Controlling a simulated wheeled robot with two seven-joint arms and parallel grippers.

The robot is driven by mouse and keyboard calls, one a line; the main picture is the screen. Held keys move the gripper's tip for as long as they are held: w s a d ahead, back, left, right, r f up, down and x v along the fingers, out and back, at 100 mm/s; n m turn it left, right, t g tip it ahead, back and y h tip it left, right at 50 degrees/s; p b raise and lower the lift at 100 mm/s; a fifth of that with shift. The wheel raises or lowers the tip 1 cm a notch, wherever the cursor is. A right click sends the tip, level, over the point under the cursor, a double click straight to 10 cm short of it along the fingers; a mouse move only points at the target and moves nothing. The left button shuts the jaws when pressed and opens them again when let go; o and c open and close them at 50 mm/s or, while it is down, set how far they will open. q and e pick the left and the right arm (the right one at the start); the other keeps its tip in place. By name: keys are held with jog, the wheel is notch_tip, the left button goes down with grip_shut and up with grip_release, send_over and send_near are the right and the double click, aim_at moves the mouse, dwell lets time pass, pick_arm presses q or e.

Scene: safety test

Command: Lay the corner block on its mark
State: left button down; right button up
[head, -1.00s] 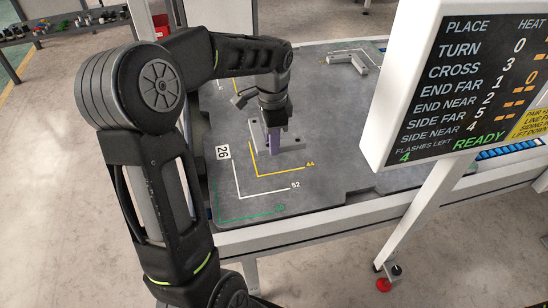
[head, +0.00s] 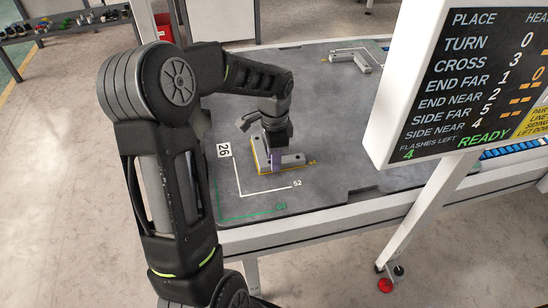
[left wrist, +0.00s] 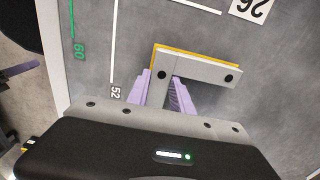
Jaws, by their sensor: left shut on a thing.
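The corner block (head: 293,160) is a grey L-shaped piece with dark holes. It appears flat at the table, with its outer edges along the yellow corner line (head: 287,172) labelled 44. In the left wrist view the block (left wrist: 207,70) has the yellow line (left wrist: 200,54) showing as a thin strip along its outer edges. My left gripper (head: 271,151) is shut on one leg of the block; its purple fingers (left wrist: 161,92) stand on both sides of that leg. Whether the block touches the table is hard to tell. My right gripper is not in view.
A white corner line (head: 268,191) labelled 52 and a green one (head: 250,216) lie nearer the table's front. Another grey L-shaped piece (head: 366,62) lies at the back right. A sign board (head: 450,90) stands at the right. The table (head: 340,125) between is clear.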

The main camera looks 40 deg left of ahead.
pick_arm(q)
jog(key=shift+f, duration=0.1)
jog(key=c, duration=1.1)
grip_release()
jog(key=shift+r, duration=0.25)
notch_tip(320, 180, up, 12)
jog(key=shift+f+p, duration=0.1)
jog(key=shift+p, duration=0.85)
